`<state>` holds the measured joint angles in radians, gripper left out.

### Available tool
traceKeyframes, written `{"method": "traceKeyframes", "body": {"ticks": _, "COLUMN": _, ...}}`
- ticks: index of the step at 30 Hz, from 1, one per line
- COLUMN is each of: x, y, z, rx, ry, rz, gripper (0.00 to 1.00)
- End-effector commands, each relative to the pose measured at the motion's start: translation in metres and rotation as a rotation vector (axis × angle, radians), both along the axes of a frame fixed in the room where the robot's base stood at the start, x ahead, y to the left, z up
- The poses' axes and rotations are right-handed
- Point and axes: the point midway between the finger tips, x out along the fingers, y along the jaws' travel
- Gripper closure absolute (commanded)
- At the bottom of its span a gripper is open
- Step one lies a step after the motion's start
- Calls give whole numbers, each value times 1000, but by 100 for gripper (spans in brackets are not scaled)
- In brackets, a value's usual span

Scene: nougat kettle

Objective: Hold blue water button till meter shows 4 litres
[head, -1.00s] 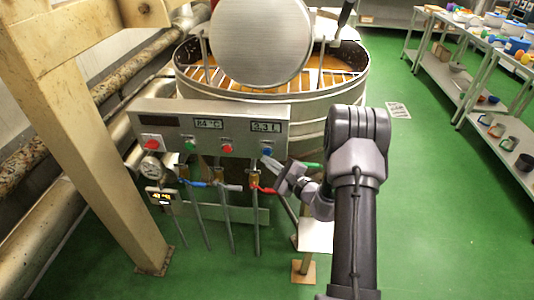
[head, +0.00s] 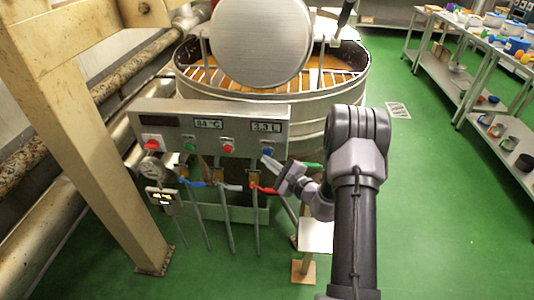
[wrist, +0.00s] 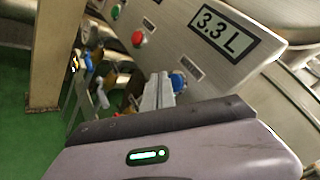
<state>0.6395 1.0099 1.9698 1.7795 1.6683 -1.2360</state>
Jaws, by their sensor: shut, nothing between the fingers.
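The blue water button (head: 267,151) sits on the right of the steel control panel (head: 165,106), below the litre meter (head: 266,127). The meter reads 3.3 L, and it shows the same in the wrist view (wrist: 222,33). My gripper (head: 268,160) is shut, with its fingertips at the blue button. In the wrist view the closed fingers (wrist: 160,84) lie just left of the blue button (wrist: 178,82) and partly overlap it. I cannot tell whether they touch or press it.
A red button (head: 227,149), a green button (head: 190,145) and a red switch (head: 151,144) are on the same panel. Valves with coloured handles (head: 262,189) hang below. The large kettle (head: 330,100) stands behind. Green floor is clear at right, before shelving (head: 480,110).

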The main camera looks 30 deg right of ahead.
Motion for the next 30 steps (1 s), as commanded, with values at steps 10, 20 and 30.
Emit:
{"method": "traceKeyframes", "body": {"ticks": 10, "x": 5, "y": -3, "z": -1, "rx": -1, "ry": -1, "rz": 1, "gripper": 100}}
{"method": "traceKeyframes", "body": {"ticks": 20, "x": 7, "y": -5, "z": 0, "rx": 0, "ry": 0, "rz": 0, "gripper": 100}}
{"method": "traceKeyframes", "body": {"ticks": 30, "x": 10, "y": -6, "z": 0, "rx": 0, "ry": 0, "rz": 0, "gripper": 100}}
